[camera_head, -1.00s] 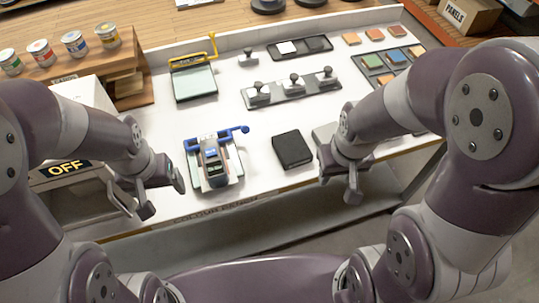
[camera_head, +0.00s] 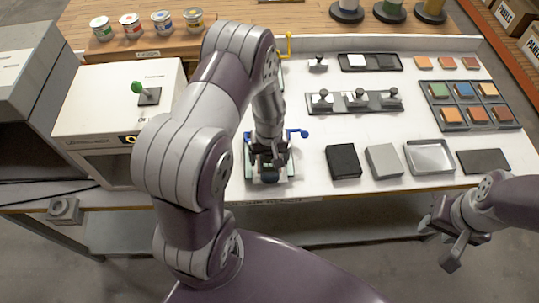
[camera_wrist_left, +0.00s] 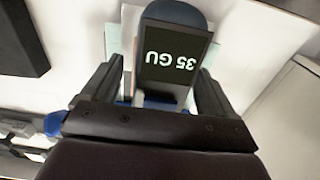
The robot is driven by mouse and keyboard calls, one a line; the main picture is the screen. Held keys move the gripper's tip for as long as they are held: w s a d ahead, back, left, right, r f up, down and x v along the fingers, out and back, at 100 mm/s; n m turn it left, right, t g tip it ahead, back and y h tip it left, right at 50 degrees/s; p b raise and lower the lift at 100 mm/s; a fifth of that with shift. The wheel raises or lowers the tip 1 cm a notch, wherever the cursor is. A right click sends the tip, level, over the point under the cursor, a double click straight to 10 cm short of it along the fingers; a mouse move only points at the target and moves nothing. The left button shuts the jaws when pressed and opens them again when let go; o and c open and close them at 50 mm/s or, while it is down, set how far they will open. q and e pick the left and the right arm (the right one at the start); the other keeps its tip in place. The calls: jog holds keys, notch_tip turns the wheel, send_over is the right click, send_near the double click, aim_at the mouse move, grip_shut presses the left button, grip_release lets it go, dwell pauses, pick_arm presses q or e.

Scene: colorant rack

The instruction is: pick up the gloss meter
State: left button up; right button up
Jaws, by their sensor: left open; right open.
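The gloss meter (camera_wrist_left: 172,55) shows in the left wrist view as a dark body with a screen reading "35 GU". It rests on pale sheets on the white bench. My left gripper (camera_wrist_left: 160,68) is open, with one finger on each side of the meter; I cannot tell whether they touch it. In the head view my left gripper (camera_head: 268,158) is directly over the meter (camera_head: 270,178) and hides most of it. My right gripper (camera_head: 438,245) is open and empty, off the bench's front edge at right.
A black block (camera_head: 343,161), a grey block (camera_head: 383,161) and a metal tray (camera_head: 429,157) stand right of the meter. A white box machine (camera_head: 105,110) stands at left. The bench between meter and stamps is mostly clear.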

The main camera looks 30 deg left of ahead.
pick_arm(q)
jog(key=shift+f, duration=0.5)
jog(key=shift+r, duration=0.1)
jog(key=c, duration=1.5)
